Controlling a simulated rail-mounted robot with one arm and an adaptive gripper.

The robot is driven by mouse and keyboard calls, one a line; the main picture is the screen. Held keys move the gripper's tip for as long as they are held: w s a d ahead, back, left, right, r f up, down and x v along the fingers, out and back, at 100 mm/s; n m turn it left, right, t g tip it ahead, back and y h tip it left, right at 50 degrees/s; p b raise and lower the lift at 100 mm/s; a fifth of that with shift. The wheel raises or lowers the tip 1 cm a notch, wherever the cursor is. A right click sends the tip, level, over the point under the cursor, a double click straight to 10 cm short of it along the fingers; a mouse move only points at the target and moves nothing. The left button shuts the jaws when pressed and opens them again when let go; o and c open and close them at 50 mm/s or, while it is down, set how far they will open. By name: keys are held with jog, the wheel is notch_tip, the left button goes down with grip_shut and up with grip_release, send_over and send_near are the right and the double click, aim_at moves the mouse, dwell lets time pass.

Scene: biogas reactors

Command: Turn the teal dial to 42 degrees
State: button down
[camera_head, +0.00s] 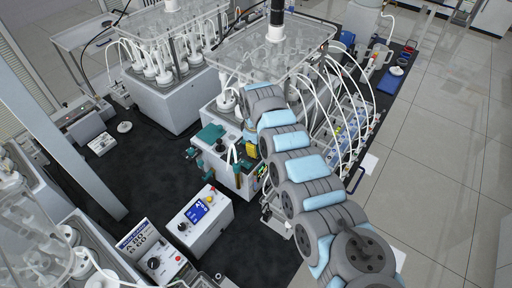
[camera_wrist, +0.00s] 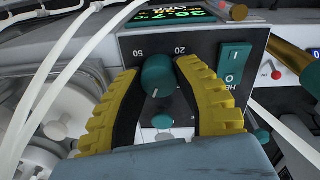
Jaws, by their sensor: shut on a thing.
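The teal dial (camera_wrist: 157,77) sits on a dark control panel (camera_wrist: 195,50) in the wrist view, with "50" printed at its upper left and "20" at its upper right. My gripper (camera_wrist: 158,72) has its yellow ribbed fingers on both sides of the dial, closed on it. A green-lit display (camera_wrist: 172,14) above the dial reads about 39.7, cut off at the top edge. In the head view my gripper (camera_head: 250,150) is at the front of the reactor unit; the dial is hidden there.
A teal rocker switch (camera_wrist: 233,62) is right of the dial. In the head view, a white box with a blue display (camera_head: 199,211) and a box labelled A 80, B 60 (camera_head: 140,240) stand on the black bench top (camera_head: 135,185).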

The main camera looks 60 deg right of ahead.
jog(key=shift+w+m, duration=0.15)
jog(key=shift+m, duration=0.95)
jog(key=shift+f+m, duration=0.2)
jog(key=shift+m, duration=0.6)
jog(key=shift+m+b, duration=1.45)
jog(key=shift+m, duration=0.35)
jog(key=c, duration=0.7)
grip_release()
jog(key=shift+r, duration=0.1)
jog(key=shift+o, duration=0.2)
jog(key=shift+r, duration=0.15)
